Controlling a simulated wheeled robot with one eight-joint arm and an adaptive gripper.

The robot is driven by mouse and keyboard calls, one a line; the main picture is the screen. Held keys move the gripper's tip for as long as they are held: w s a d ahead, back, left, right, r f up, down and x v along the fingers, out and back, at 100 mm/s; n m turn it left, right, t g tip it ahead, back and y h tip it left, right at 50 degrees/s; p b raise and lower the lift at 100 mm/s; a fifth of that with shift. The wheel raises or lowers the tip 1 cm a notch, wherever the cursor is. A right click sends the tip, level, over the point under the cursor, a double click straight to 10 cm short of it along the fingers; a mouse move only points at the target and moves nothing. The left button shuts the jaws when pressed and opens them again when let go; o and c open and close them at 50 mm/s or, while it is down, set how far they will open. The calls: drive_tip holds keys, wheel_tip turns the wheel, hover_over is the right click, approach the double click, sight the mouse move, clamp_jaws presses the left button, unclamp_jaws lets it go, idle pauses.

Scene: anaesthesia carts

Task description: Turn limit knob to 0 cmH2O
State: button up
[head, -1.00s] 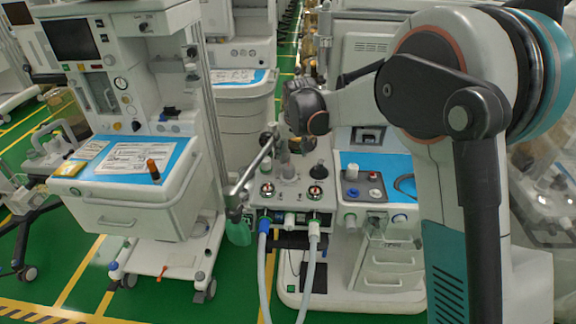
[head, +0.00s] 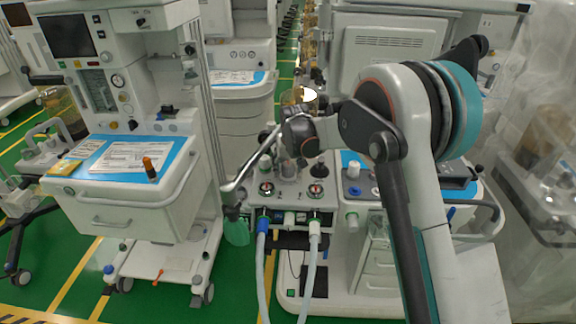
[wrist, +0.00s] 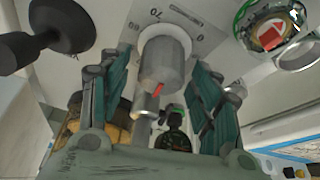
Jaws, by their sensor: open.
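The limit knob (wrist: 160,65) is a grey cylinder with a red mark on its side, standing on a white collar. Printed scale numbers, including 70 and 0, show on the pale panel around it in the wrist view. My gripper (wrist: 163,72) is open, with one teal-and-grey finger on each side of the knob. I cannot tell whether either finger touches it. In the head view a grey knob-like cylinder (head: 288,167) stands on the machine's panel just below my wrist; my fingers are not clear there.
A black mushroom-shaped knob (wrist: 62,28) stands close to the left finger. A round green-rimmed gauge (wrist: 268,30) is at upper right. In the head view, a grey rod (head: 250,160) slants beside my wrist, and hoses (head: 262,260) hang below the panel.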

drive_tip(key=shift+c, duration=0.6)
drive_tip(key=c, duration=1)
drive_tip(key=shift+o, duration=0.2)
drive_tip(key=shift+n, duration=0.3)
drive_tip(key=n+y+p, duration=0.1)
drive_tip(key=n, duration=0.1)
drive_tip(key=n+g+y+p, duration=0.1)
drive_tip(key=n, duration=0.2)
drive_tip(key=shift+r, duration=0.1)
drive_tip(key=n, duration=0.3)
drive_tip(key=n+g+y+p, duration=0.1)
drive_tip(key=n, duration=0.1)
drive_tip(key=shift+n+g, duration=0.3)
drive_tip(key=shift+n, duration=0.1)
drive_tip(key=n+g, duration=0.1)
drive_tip(key=n, duration=0.1)
drive_tip(key=n+g+p, duration=0.1)
drive_tip(key=n, duration=0.2)
drive_tip(key=shift+s+a+y, duration=0.1)
drive_tip(key=shift+y, duration=0.2)
drive_tip(key=n+g, duration=0.1)
drive_tip(key=n, duration=0.1)
drive_tip(key=n+p, duration=0.1)
drive_tip(key=n, duration=0.2)
drive_tip(key=shift+s+g+h, duration=0.1)
drive_tip(key=shift+g+h, duration=0.3)
